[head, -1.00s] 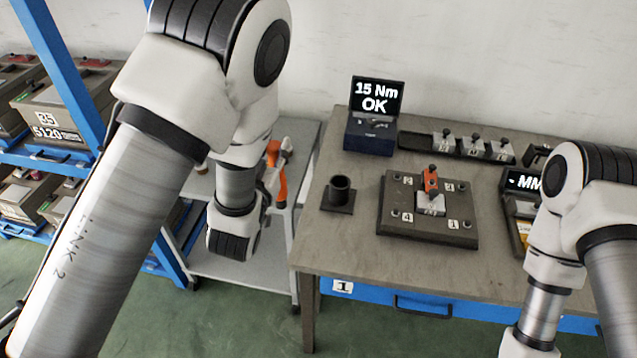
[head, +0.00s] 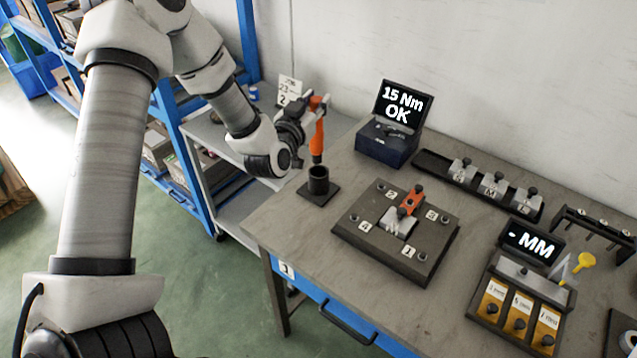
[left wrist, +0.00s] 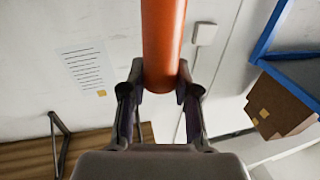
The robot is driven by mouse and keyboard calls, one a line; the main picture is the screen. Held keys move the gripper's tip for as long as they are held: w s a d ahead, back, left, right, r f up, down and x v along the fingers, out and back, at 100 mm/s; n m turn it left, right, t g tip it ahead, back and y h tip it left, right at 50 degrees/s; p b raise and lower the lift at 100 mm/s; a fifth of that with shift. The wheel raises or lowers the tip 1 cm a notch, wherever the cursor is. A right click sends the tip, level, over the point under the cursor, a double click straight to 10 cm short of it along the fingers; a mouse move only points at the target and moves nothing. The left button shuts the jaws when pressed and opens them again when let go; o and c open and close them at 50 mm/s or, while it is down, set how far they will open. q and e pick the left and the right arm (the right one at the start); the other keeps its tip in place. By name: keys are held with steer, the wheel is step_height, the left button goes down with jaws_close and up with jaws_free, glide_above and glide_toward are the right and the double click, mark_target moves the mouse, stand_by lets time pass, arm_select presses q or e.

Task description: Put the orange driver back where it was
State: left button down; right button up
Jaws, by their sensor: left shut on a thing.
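The orange driver (head: 317,138) is held upright by my left gripper (head: 318,104), which is shut on its upper part. In the left wrist view the driver's orange body (left wrist: 163,45) stands between the two fingers (left wrist: 160,80). A black round holder (head: 319,187) on a square base stands at the table's left corner. The driver's dark lower end shows just above the holder's rim in the head view. I cannot tell whether it is exactly over the opening. My right gripper is out of view.
A dark plate (head: 362,229) with a fixture and an orange clamp (head: 412,200) lies right of the holder. Behind stands a blue box with a "15 Nm OK" screen (head: 402,104). A grey trolley (head: 202,132) is left of the table.

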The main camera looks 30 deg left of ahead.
mark_target(318, 140)
arm_select(q)
steer(key=f, duration=0.2)
steer(key=d+f, duration=0.1)
steer(key=f, duration=0.1)
steer(key=shift+w+d+f+p, duration=0.15)
steer(key=shift+w+f+p, duration=0.05)
steer(key=shift+f+p, duration=0.15)
steer(key=f, duration=0.4)
steer(key=shift+s+a+f+p, duration=0.15)
steer(key=shift+a+f+p, duration=0.15)
steer(key=shift+a+f, duration=0.1)
steer(key=shift+d, duration=0.2)
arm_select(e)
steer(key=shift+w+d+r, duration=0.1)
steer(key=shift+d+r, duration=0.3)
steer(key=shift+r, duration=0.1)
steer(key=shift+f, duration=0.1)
arm_select(q)
steer(key=shift+f+b, duration=0.2)
steer(key=shift+b, duration=0.1)
steer(key=c, duration=0.8)
jaws_free()
steer(key=shift+c, duration=0.2)
steer(key=shift+r, duration=0.1)
